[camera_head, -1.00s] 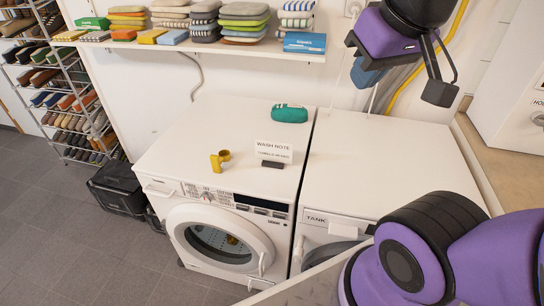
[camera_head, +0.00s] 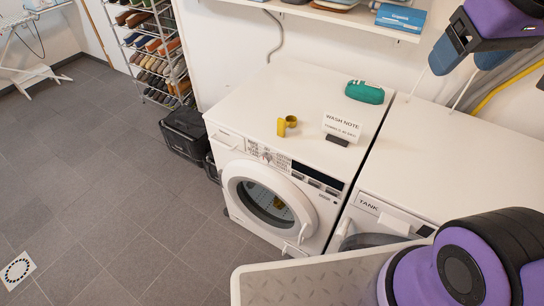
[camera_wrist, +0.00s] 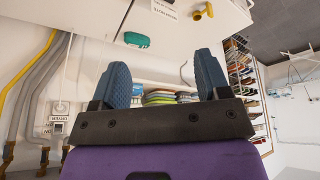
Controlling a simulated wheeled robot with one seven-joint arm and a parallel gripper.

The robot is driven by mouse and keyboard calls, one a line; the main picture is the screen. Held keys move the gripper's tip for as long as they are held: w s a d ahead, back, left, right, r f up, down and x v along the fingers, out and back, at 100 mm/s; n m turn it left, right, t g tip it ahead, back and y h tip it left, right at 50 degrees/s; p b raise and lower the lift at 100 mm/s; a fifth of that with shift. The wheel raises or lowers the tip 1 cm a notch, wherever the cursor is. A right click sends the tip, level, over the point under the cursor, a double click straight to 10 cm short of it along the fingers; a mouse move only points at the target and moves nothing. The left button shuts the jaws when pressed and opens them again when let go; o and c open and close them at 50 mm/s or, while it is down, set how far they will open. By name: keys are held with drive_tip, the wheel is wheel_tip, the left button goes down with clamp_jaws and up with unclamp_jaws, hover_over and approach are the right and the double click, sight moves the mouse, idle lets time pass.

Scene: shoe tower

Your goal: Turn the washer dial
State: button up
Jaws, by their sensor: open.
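The white washer (camera_head: 262,190) stands in the middle of the head view, its round door at the front. The small dial (camera_head: 268,156) sits on its control panel, above the door and left of the dark display. My gripper (camera_wrist: 161,64) shows in the wrist view with two blue fingers wide apart and nothing between them. In the head view, my gripper is at the upper right, partly cut off, above the neighbouring machine and well away from the dial. The dial cannot be made out in the wrist view.
On the washer top are a yellow object (camera_head: 287,125), a wash note sign (camera_head: 341,128) and a green bundle (camera_head: 364,92). A second white machine (camera_head: 430,170) stands to the right. A black crate (camera_head: 185,132) and shoe rack (camera_head: 150,48) are left. Floor is open at left.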

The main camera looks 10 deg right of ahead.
drive_tip(key=w+a+f+n+g+h, duration=0.1)
drive_tip(key=w+f+n+g+h, duration=0.2)
drive_tip(key=w, duration=0.4)
drive_tip(key=n+t+h, duration=0.4)
drive_tip(key=n+h, duration=0.6)
drive_tip(key=n, duration=0.8)
hover_over(263, 160)
drive_tip(key=s, duration=0.5)
wheel_tip(263, 160, down, 31)
drive_tip(key=s+a+f+n+t+y, duration=0.15)
drive_tip(key=a+f+n+t, duration=0.25)
drive_tip(key=f, duration=0.5)
drive_tip(key=s+a+f+n+t+y, duration=0.1)
drive_tip(key=s+a+f+n+t, duration=0.3)
drive_tip(key=f, duration=0.5)
drive_tip(key=shift+n+h, duration=0.25)
drive_tip(key=shift+n, duration=0.15)
drive_tip(key=x, duration=1.1)
drive_tip(key=shift+w, duration=0.45)
